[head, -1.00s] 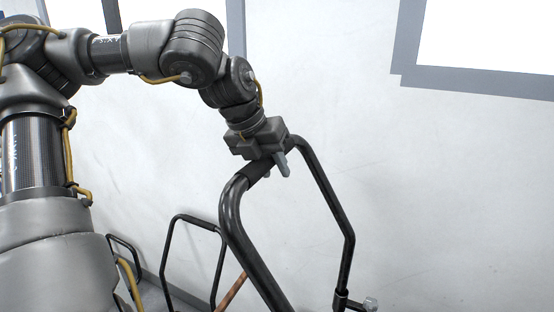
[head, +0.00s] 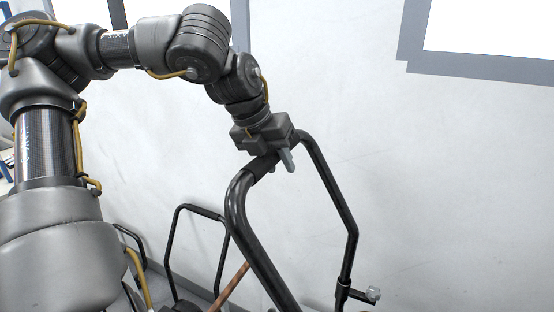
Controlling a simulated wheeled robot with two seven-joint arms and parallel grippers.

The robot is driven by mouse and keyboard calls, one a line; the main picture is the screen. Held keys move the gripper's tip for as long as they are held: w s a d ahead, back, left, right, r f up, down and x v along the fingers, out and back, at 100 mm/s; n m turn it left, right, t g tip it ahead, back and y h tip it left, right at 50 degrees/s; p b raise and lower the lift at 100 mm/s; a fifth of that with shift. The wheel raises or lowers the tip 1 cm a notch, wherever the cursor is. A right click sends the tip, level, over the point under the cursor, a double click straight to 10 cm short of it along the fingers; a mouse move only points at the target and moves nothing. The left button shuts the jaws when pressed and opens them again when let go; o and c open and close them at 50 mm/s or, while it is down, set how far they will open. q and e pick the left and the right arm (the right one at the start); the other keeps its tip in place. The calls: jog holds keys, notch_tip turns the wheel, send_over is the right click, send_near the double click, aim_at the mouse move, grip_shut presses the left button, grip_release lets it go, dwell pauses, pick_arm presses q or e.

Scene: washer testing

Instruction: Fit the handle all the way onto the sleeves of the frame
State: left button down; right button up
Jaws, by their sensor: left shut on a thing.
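The handle (head: 325,180) is a black bent tube shaped like an upside-down U, standing upright right of centre. My left gripper (head: 285,160) is shut on its top crossbar, near the right bend. The handle's right leg runs down to a dark joint with a light knob (head: 373,294) near the bottom edge; I cannot tell how far the leg sits in the sleeve there. The left leg runs out of the bottom of the picture, so its lower end is hidden. The rest of the frame is out of view. My right gripper is not in view.
Another black tube handle (head: 168,248) stands behind at the lower left, with a further dark tube beside it. A brown rod (head: 233,286) leans between it and the held handle. A plain white wall (head: 450,180) fills the background; the space right of the handle is clear.

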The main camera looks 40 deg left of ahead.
pick_arm(q)
jog(key=shift+f+b, duration=2.05)
jog(key=shift+f, duration=0.3)
jog(key=c, duration=0.9)
grip_release()
jog(key=shift+s, duration=0.1)
jog(key=shift+f, duration=0.15)
